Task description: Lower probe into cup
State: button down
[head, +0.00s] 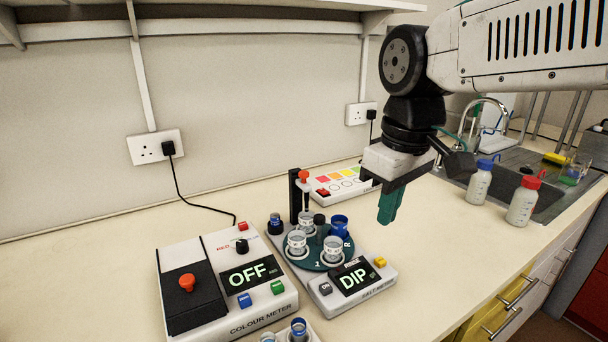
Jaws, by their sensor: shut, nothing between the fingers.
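The salt meter (376,290) stands on the bench and its display (354,280) reads DIP. Its teal turntable (317,265) carries clear cups, one at the left (297,243) and one at the front (333,249), and a blue cup (340,225) at the back right. A black post (295,196) rises behind them. A red knob (303,176) sits beside its top, with a thin pale probe (306,200) below it; the probe's tip is hard to make out. My gripper (388,213) is shut and empty, pointing down, right of the turntable and apart from it.
The colour meter (225,280), reading OFF, stands at the left. A panel with coloured squares (338,184) lies behind the salt meter. Two wash bottles (522,202) stand by the sink (550,195) at the right. The bench front right of the salt meter is clear.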

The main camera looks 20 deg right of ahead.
jog(key=w+a+r+n, duration=0.1)
jog(key=w+r+n, duration=0.15)
jog(key=w, duration=0.45)
jog(key=w+r+n, duration=0.1)
jog(key=w+n, duration=0.2)
jog(key=w, duration=0.3)
jog(key=n+y, duration=0.1)
jog(key=n, duration=0.6)
send_near(307, 172)
jog(key=shift+w+a+r+m+g, duration=0.1)
jog(key=shift+w+a+m+g, duration=0.15)
jog(key=shift+w+g, duration=0.15)
jog(key=shift+a+f, duration=0.15)
jog(key=shift+f, duration=1.6)
jog(key=shift+a+f, duration=0.15)
jog(key=shift+f, duration=1.6)
jog(key=shift+f, duration=0.1)
notch_tip(307, 172, down, 5)
jog(key=shift+r, duration=0.3)
jog(key=d, duration=0.1)
jog(key=d+r, duration=0.1)
jog(key=d, duration=0.1)
jog(key=shift+s, duration=0.2)
